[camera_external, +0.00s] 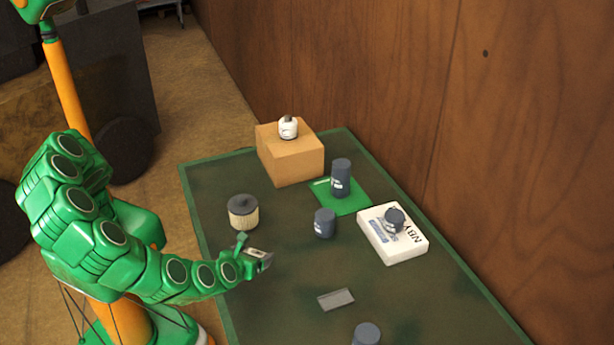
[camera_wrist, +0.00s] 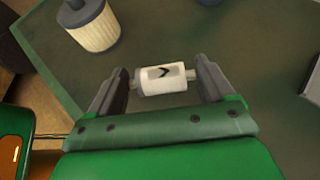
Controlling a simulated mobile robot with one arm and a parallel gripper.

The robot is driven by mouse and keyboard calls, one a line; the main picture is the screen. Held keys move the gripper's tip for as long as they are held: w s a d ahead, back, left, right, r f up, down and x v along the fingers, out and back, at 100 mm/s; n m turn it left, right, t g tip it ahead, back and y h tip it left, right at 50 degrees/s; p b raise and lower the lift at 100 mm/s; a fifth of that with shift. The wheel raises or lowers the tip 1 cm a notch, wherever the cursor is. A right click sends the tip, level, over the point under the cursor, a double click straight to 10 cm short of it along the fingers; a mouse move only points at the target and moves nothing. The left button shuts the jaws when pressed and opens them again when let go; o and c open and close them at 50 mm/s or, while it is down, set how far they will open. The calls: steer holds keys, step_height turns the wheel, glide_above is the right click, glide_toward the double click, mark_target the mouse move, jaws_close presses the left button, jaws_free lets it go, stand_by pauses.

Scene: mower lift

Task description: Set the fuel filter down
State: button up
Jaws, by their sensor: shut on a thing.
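The fuel filter, a small white cylinder with a dark arrow mark and a narrow stub, lies sideways between my fingers in the wrist view (camera_wrist: 165,82). My gripper (camera_wrist: 163,90) is shut on it, one finger at each end. In the external view my gripper (camera_external: 260,260) is over the left part of the green-edged table (camera_external: 285,295), just in front of the pleated filter, and the fuel filter (camera_external: 256,253) shows small in it. I cannot tell whether the fuel filter touches the tabletop.
A cream pleated filter (camera_external: 243,217) stands close behind my gripper. A cardboard box (camera_external: 291,160) carries a white part (camera_external: 288,127). Dark canisters stand on a green mat (camera_external: 345,204), on the bare table (camera_external: 325,223) and on a white box (camera_external: 394,243). A grey plate (camera_external: 336,299) lies near clear tabletop.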

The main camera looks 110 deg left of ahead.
steer(key=shift+f, duration=2.15)
steer(key=shift+f, duration=0.1)
steer(key=o, duration=0.9)
